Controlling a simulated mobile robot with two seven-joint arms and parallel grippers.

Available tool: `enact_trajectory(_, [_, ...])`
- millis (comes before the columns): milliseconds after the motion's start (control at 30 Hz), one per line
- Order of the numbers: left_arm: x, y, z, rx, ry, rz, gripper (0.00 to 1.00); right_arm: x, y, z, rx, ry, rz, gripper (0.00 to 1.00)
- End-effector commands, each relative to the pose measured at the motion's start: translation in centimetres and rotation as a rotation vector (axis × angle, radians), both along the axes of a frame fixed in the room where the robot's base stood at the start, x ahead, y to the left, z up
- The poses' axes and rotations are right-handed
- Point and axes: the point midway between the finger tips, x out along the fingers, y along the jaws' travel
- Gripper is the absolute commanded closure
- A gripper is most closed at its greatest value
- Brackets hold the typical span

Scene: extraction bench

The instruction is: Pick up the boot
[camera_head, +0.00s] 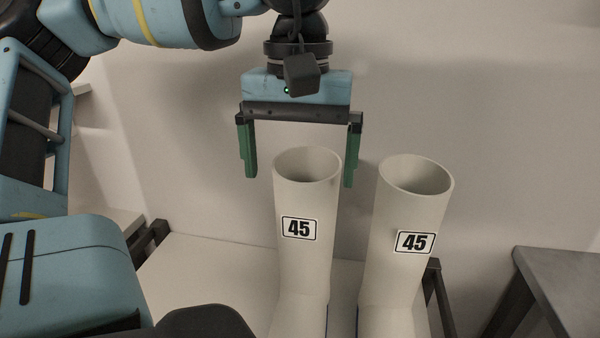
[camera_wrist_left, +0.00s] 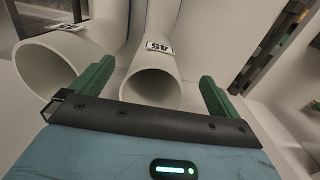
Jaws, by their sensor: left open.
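Two tall white boots stand upright side by side, each with a "45" label: the left boot (camera_head: 305,265) and the right boot (camera_head: 400,280). My left gripper (camera_head: 300,180) is open and empty at the top of the left boot, one green finger on each side of its rim with gaps. Its right finger is between the two boots. In the left wrist view, the left boot (camera_wrist_left: 160,42) has its opening between the fingers of my gripper (camera_wrist_left: 156,72). The right boot (camera_wrist_left: 102,28) is left of them there. The boots' feet are cut off or hidden. My right gripper is not in view.
The boots stand on a pale surface (camera_head: 210,275) with dark frame posts (camera_head: 438,290) at its edges. A pale wall (camera_head: 480,90) is behind. A grey metal table (camera_head: 565,275) stands at the right. The surface left of the boots is clear.

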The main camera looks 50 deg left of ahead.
Motion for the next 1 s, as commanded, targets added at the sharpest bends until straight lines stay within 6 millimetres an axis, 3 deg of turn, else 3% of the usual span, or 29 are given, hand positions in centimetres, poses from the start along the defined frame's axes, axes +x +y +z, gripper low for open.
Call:
enact_trajectory(233, [0.0, -0.2, -3.3, 0.0, 0.004, 0.0, 0.0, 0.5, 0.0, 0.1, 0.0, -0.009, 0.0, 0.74])
enact_trajectory(567, [0.0, -0.2, -3.8, -0.001, -0.001, 0.0, 0.01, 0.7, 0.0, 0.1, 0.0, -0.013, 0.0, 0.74])
enact_trajectory(1000, [0.0, -0.2, -3.8, 0.0, 0.0, 0.0, 0.59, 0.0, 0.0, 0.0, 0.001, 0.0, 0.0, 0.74])
